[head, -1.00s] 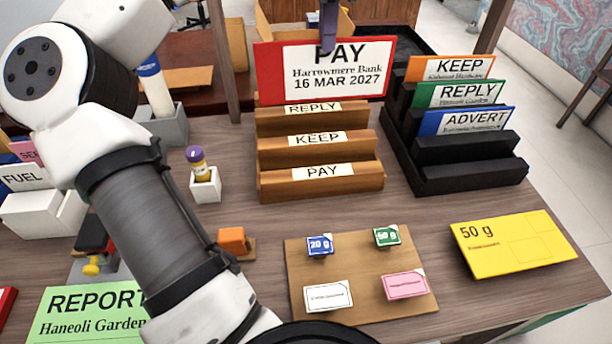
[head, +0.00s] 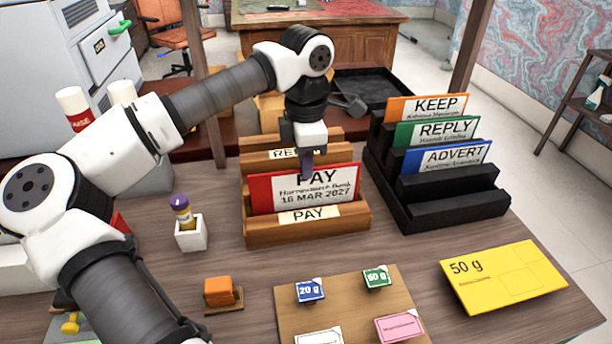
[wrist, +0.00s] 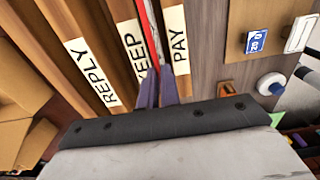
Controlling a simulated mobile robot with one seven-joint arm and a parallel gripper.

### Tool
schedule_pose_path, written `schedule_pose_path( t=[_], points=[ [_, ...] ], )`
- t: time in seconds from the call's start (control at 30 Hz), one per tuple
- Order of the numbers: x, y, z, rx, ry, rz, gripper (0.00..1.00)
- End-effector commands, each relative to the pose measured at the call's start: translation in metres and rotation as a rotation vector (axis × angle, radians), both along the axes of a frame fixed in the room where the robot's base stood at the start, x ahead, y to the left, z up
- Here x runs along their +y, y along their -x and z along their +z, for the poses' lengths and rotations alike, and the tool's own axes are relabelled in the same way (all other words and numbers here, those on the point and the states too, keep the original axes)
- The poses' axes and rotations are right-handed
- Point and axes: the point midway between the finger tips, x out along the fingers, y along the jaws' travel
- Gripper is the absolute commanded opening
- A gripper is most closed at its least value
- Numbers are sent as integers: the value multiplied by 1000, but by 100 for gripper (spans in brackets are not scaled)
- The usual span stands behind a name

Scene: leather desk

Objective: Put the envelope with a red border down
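The red-bordered envelope (head: 262,192), marked PAY, Harrowmere Bank, 16 MAR 2027, stands upright in the front slot of the wooden rack (head: 255,237), behind the PAY label (head: 308,215). My gripper (head: 306,172) is above it, with its fingertips at the envelope's top edge. In the wrist view the purple fingers (wrist: 157,92) are close together, with the envelope's thin red edge (wrist: 148,25) running between them, between the KEEP and PAY labels. The fingers look shut on it. The envelope's lower part is hidden by the rack's front.
A black rack (head: 450,205) at right holds orange KEEP, green REPLY and blue ADVERT envelopes. A yellow 50 g envelope (head: 502,277) lies at the front right. A stamp board (head: 350,300) lies in front. A white holder (head: 191,235) stands left of the wooden rack.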

Motion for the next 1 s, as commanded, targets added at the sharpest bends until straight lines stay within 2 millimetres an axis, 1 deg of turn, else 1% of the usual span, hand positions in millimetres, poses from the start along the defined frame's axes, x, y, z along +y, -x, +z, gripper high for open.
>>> schedule_pose_path(
  t=[0.1, 0.2, 0.27, 0.47, 0.6, 0.63, 0.7, 0.77, 0.8, 1.0],
  points=[
    [0, 1, -18, 4, 1, 0, 0],
    [0, 1, -32, 3, 3, 0, 0],
    [0, 0, -35, 2, 1, 1, 0],
    [0, 0, -35, 1, 0, 1, 0],
    [0, 0, -40, 1, 0, 0, 0],
    [0, 0, -39, 1, 0, 0, 7],
    [0, 0, -38, 1, 0, 0, 16],
    [0, 0, -38, 1, 0, 0, 24],
    [0, 0, -38, 1, 0, 0, 26],
    [0, 0, -38, 1, 0, 0, 26]
  ],
)
